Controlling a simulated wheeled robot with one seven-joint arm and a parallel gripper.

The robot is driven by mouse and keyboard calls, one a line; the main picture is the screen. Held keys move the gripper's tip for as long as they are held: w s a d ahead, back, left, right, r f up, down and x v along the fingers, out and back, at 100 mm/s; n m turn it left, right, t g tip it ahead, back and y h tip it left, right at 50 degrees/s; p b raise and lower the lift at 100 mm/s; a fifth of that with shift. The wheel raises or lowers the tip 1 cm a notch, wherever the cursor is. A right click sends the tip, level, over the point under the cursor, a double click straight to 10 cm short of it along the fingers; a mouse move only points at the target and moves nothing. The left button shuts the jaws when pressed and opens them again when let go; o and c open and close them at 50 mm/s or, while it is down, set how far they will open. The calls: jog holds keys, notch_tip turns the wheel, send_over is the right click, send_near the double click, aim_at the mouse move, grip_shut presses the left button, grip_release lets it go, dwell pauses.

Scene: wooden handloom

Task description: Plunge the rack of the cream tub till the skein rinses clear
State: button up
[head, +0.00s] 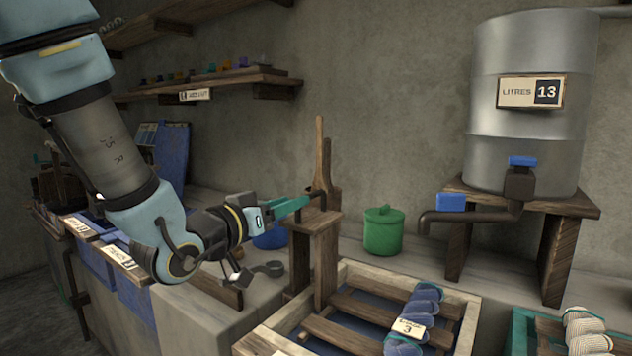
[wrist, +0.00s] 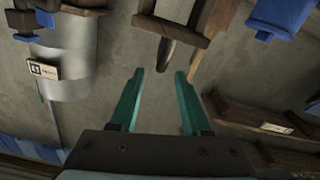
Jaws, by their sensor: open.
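The cream tub (head: 455,297) stands low in front in the head view, with a pale wooden rim and dark liquid inside. Its slatted wooden rack (head: 340,332) lies within the rim. A blue skein (head: 424,301) lies across the rack and bears a tag (head: 408,328) reading 3. My gripper (head: 303,204) is above and left of the tub, beside a wooden post (head: 327,262) with a dark hooked bar. In the wrist view its teal fingers (wrist: 160,72) are apart, with nothing between them. Whether they touch the post is unclear.
A metal tank (head: 525,130) marked LITRES 13 stands on a wooden stand at right, with a blue-handled tap (head: 522,161). A green lidded pot (head: 383,230) sits behind the tub. A teal tub (head: 522,332) with a pale skein is at lower right. Shelves (head: 205,82) line the wall.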

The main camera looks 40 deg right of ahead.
aim_at(317, 193)
jog(key=p+x, duration=0.4)
jog(key=x, duration=0.5)
jog(key=shift+d+f+p, duration=0.15)
jog(key=shift+p, duration=0.15)
grip_shut()
dwell(1.2)
